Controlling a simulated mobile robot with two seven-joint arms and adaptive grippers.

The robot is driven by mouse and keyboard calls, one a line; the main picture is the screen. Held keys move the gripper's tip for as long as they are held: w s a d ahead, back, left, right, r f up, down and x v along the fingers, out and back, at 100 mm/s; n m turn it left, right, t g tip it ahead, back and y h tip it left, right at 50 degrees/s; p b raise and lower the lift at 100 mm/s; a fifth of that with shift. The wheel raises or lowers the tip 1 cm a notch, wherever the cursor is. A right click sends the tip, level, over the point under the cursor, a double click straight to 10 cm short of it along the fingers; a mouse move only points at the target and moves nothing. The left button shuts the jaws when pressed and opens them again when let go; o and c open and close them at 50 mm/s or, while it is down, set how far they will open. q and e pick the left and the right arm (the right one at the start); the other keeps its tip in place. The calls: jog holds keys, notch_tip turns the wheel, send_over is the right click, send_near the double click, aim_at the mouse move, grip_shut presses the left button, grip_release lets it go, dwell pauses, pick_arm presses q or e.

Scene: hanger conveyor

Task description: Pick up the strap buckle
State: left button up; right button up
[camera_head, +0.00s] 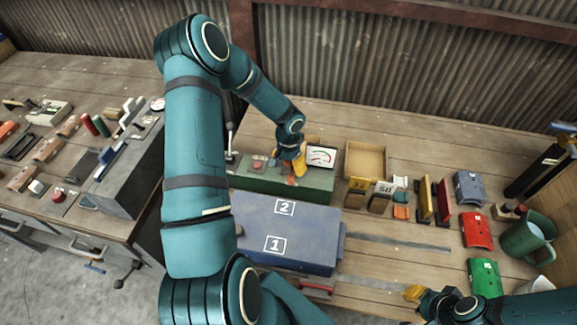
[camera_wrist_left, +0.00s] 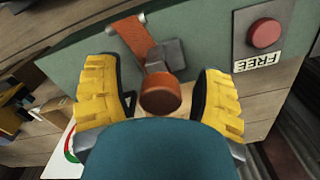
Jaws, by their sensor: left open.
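A piece that looks like the strap buckle, with an orange strap (camera_wrist_left: 132,36), grey metal part (camera_wrist_left: 167,54) and round orange-brown end (camera_wrist_left: 160,94), lies against the green box (camera_wrist_left: 210,30). My left gripper (camera_wrist_left: 158,100) is open, its yellow fingers on either side of the round end; I cannot tell whether they touch it. In the head view my left gripper (camera_head: 299,166) is over the green box (camera_head: 290,183) and largely hides the piece. My right gripper (camera_head: 414,293) is partly visible at the lower right, its opening unclear.
A red button (camera_wrist_left: 264,33) with a FREE label is on the green box. A gauge (camera_head: 321,156) stands just behind it. A blue case (camera_head: 325,243) marked 1 and 2 lies in front. A wooden tray (camera_head: 365,147), a red part (camera_head: 477,230) and a green mug (camera_head: 525,240) are to the right.

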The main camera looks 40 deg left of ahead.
pick_arm(q)
jog(key=shift+c, duration=0.2)
grip_shut()
notch_tip(320, 180, up, 10)
jog(key=shift+r+p, duration=0.1)
jog(key=shift+p, duration=0.25)
